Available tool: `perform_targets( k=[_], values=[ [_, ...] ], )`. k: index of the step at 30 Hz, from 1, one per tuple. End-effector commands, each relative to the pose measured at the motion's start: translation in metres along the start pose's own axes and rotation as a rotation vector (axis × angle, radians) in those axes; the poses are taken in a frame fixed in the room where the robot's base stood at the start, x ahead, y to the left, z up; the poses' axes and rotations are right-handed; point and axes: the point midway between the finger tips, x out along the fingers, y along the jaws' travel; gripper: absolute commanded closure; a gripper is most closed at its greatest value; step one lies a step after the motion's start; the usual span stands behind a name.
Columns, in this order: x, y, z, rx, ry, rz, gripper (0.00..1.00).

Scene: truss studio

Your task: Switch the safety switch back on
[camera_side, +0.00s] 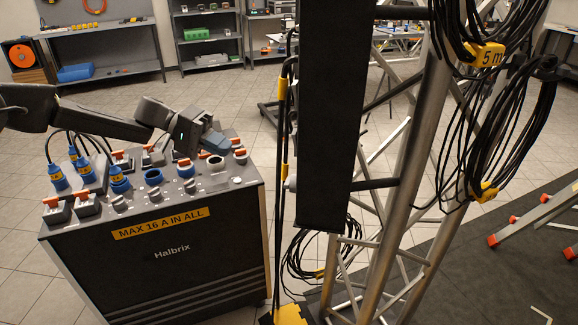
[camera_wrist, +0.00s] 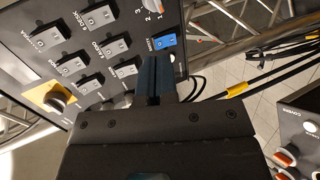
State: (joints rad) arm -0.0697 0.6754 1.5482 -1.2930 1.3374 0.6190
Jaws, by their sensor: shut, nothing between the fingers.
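My gripper (camera_side: 215,142) is shut and empty, above the top of the black Halbrix box in the side view. In the wrist view its dark blue fingertips (camera_wrist: 152,72) are together and point at a dark switch panel (camera_wrist: 150,14). A blue switch (camera_wrist: 165,41) is on that panel just beyond the fingertips; contact cannot be judged. Several grey switches (camera_wrist: 92,47) with white labels are in rows to the left, one row partly hidden by my gripper. I cannot read which label marks the safety switch, nor any lever's position clearly.
A tall black panel housing (camera_side: 330,110) stands right of my gripper, on a metal truss (camera_side: 410,190) with hanging cables (camera_side: 515,120). A yellow-based round knob (camera_wrist: 55,95) is at the wrist view's left.

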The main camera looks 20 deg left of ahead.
Motion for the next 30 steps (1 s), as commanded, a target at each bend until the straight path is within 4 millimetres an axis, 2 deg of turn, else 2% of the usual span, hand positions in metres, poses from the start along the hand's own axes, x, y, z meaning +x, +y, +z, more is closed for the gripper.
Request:
perform_targets(
  k=[1, 6, 12, 25, 30],
  values=[
    [0.004, -0.013, -0.013, -0.011, 0.01, 0.045, 1.0],
    [0.009, -0.039, -0.041, -0.021, 0.048, 0.166, 1.0],
    [0.011, -0.054, -0.055, -0.022, 0.077, 0.232, 1.0],
    [0.013, -0.054, -0.057, -0.022, 0.08, 0.239, 1.0],
    [0.029, -0.05, -0.057, -0.021, 0.077, 0.238, 1.0]
  ],
)
